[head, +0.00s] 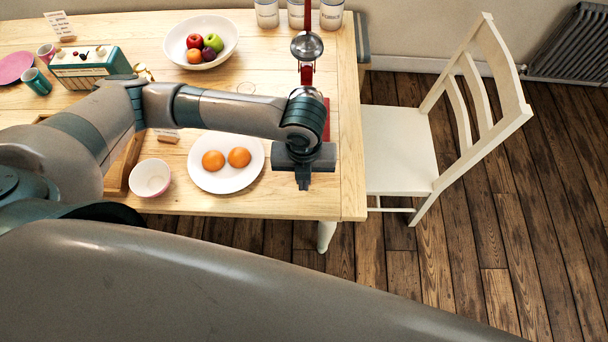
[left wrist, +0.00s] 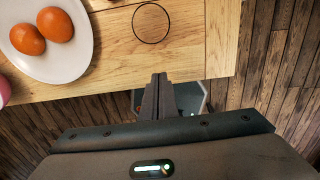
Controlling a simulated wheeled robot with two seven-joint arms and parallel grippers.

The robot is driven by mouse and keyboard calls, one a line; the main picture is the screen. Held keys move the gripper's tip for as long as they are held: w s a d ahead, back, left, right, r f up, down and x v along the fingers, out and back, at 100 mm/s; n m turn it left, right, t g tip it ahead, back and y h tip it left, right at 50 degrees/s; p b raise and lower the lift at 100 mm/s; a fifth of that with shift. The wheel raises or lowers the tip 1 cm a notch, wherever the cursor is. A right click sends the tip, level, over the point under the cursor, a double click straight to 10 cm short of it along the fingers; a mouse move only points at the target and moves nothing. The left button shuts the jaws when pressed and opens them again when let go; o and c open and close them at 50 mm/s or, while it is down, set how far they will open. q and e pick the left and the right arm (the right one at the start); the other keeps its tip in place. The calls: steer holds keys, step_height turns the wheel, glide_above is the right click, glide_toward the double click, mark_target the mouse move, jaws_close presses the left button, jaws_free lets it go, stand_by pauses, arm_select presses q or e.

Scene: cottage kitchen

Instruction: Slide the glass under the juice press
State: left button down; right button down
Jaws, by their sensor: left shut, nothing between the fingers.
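The juice press has a red post and a metal dome (head: 307,45). It stands near the table's right end, its lower part mostly hidden behind my left arm. My left gripper (head: 303,186) is shut and empty, pointing down in front of the press and right of the plate. Its closed fingers also show in the left wrist view (left wrist: 158,92). A thin dark circle (left wrist: 151,22) lies beyond them; I cannot tell whether it is a rim or a mark. My right gripper is not in view.
A white plate with two oranges (head: 226,182) lies left of my gripper, with a small bowl (head: 150,178) beside it. A fruit bowl (head: 201,30) and a radio (head: 90,65) stand farther back. A white chair (head: 400,150) is right of the table (head: 345,190).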

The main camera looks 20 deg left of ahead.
arm_select(q)
step_height(320, 180, down, 6)
steer(key=shift+p, duration=0.7)
steer(key=shift+w+a+p, duration=0.2)
steer(key=shift+w+p, duration=0.1)
steer(key=shift+w, duration=0.25)
steer(key=shift+w+a+p, duration=0.2)
steer(key=shift+w+p, duration=0.1)
steer(key=shift+w, duration=0.2)
steer(key=shift+w+a+f, duration=0.1)
steer(key=shift+w, duration=0.35)
steer(key=shift+w+a+f, duration=0.1)
steer(key=shift+w, duration=0.3)
steer(key=shift+w, duration=0.1)
steer(key=w+a, duration=0.1)
steer(key=w, duration=0.2)
steer(key=w+a+b, duration=0.1)
steer(key=w, duration=0.5)
steer(key=shift+w+a+b, duration=0.35)
steer(key=shift+a, duration=0.05)
steer(key=shift+s, duration=0.1)
